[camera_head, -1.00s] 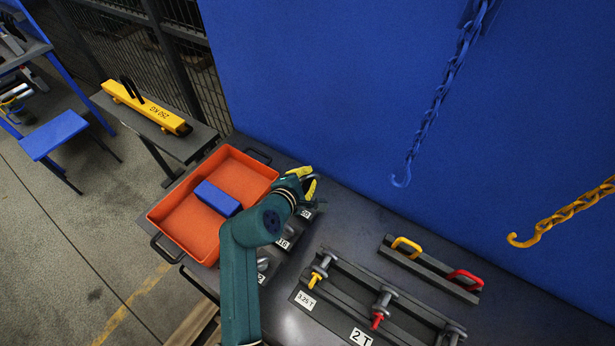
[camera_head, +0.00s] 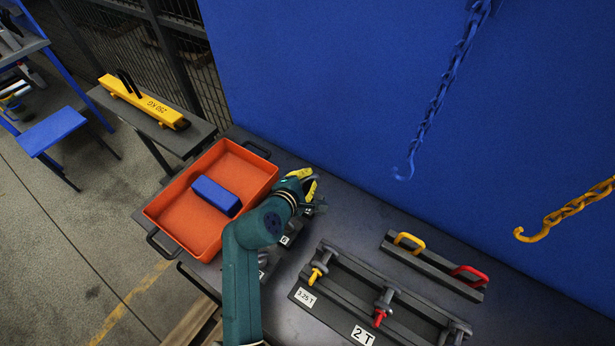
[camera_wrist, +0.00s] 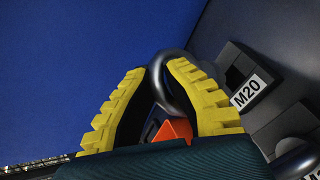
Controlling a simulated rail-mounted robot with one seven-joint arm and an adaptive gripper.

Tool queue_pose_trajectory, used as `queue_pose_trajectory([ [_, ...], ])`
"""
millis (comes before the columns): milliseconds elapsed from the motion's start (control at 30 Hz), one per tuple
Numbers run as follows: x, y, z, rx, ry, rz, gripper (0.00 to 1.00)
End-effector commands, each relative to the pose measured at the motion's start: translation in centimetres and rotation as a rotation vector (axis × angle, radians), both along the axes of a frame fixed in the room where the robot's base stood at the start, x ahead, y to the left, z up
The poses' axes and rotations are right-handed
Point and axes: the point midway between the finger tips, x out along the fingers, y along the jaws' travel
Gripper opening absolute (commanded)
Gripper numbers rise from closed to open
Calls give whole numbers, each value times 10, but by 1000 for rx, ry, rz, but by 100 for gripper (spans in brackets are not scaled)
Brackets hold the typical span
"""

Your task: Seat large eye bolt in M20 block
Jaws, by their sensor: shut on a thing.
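My gripper (camera_head: 307,187) has yellow fingers and is above the back of the dark bench in the head view. In the wrist view its fingers (camera_wrist: 170,72) are shut on the large grey eye bolt (camera_wrist: 172,85), whose ring shows between the tips. In the head view my gripper and arm largely cover the blocks. I cannot tell whether the bolt touches the M20 block.
Another eye bolt and block (camera_wrist: 295,150) stand at the lower right of the wrist view. An orange tray (camera_head: 160,222) holding a blue box (camera_head: 216,196) is left of my arm. Shackle racks (camera_head: 345,290) are at right. A blue chain (camera_head: 436,105) hangs before the blue wall.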

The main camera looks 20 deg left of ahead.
Motion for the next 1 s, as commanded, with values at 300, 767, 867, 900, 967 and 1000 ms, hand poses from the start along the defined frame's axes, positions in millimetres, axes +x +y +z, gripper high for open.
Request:
queue_pose_trajectory([
  [300, 1, 0, 3, 1, -5, 0, 0],
  [767, 0, 0, -8, 0, -4, 0, 0],
  [867, 0, 0, -12, 0, -4, 0, 0],
  [900, 0, 0, -13, 0, -4, 0, 0],
  [967, 0, 0, -15, 1, -5, 0, 0],
  [1000, 0, 0, -16, 1, -5, 0, 0],
])
